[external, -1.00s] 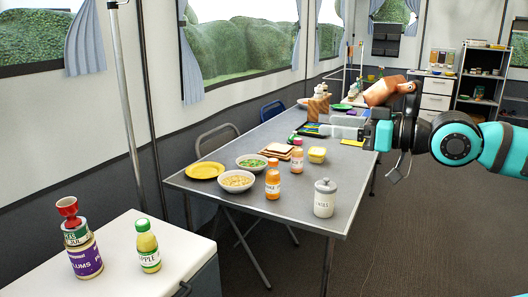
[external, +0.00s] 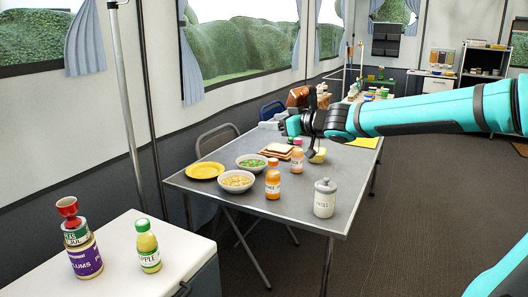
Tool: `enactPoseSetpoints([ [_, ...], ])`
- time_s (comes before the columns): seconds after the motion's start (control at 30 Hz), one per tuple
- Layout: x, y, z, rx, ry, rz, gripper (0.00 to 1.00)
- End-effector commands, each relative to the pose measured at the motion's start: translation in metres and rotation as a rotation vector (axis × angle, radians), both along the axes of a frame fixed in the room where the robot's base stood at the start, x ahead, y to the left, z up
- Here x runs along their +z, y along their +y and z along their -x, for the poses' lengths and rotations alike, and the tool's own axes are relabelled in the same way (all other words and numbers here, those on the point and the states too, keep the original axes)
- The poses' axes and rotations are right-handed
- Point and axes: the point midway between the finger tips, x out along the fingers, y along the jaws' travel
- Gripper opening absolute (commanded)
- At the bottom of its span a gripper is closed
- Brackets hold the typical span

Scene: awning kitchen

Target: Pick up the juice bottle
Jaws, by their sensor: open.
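An orange bottle with an orange cap (external: 273,180) stands upright near the front middle of the grey table. A second orange bottle (external: 297,160) stands behind it to the right. A yellow-green bottle labelled APPLE (external: 148,248) stands on the white cabinet at the front left. I cannot tell which of these is the juice bottle. My gripper (external: 268,126) is open and points left, appearing above the table behind the bread. It looks apart from all the bottles. My wrist and forearm hide part of the table's far half.
The grey table (external: 207,206) also holds a yellow plate (external: 204,170), two bowls (external: 237,181), bread slices (external: 270,152), a yellow tub (external: 318,156) and a lidded white jar (external: 324,198). Stacked cans (external: 85,256) with a red cup stand on the white cabinet (external: 115,282). Chairs line the far side.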

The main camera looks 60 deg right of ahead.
Motion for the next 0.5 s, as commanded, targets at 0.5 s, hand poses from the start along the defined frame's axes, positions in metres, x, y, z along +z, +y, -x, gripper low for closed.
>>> enactPoseSetpoints([
  [0.5, -0.111, -0.111, -0.050, 0.035, 0.197, -0.112, 0.58],
])
